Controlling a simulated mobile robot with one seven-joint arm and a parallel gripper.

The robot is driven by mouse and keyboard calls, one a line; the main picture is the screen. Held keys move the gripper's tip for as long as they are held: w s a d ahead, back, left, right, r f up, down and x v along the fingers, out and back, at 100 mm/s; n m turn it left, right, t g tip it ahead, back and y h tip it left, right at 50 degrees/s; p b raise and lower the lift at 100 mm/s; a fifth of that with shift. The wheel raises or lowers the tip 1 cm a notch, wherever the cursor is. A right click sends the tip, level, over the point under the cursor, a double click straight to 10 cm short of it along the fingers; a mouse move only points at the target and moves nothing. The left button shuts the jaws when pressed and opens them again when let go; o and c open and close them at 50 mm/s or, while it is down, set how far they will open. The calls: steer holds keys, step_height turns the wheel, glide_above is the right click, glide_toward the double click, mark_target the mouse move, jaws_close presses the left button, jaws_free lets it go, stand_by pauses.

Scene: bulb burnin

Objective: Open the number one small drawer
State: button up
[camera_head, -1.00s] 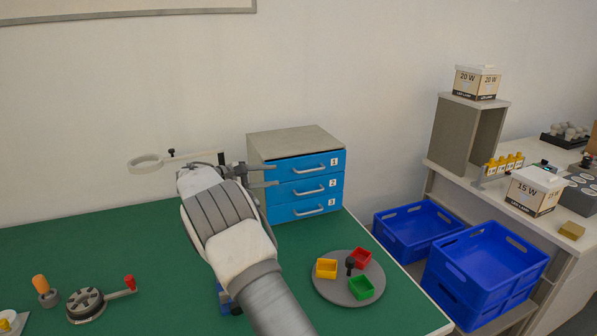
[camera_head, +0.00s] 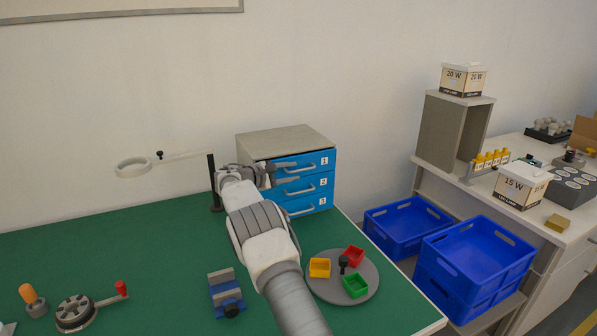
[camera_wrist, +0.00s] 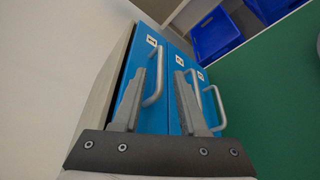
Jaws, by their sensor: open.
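The grey cabinet (camera_head: 285,140) has a stack of blue drawers with curved silver handles, numbered 1 to 3 from the top. The number one drawer (camera_head: 318,160) is the top one; it looks shut or nearly so, with a dark line along its upper edge. My gripper (camera_head: 297,173) is open in front of the upper drawers, partly hiding their left ends. In the wrist view, the number one handle (camera_wrist: 155,82) lies between my fingers, close to the left finger. The right finger is near the number two handle (camera_wrist: 192,82). Contact cannot be told.
A grey turntable (camera_head: 325,290) with yellow, red and green bins stands in front of the cabinet. A magnifier post (camera_head: 213,185) stands left of my gripper, and a blue vise (camera_head: 226,298) is nearer. Blue crates (camera_head: 475,250) are to the right.

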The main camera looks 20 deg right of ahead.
mark_target(298, 171)
steer(key=shift+x, duration=1.85)
jaws_close()
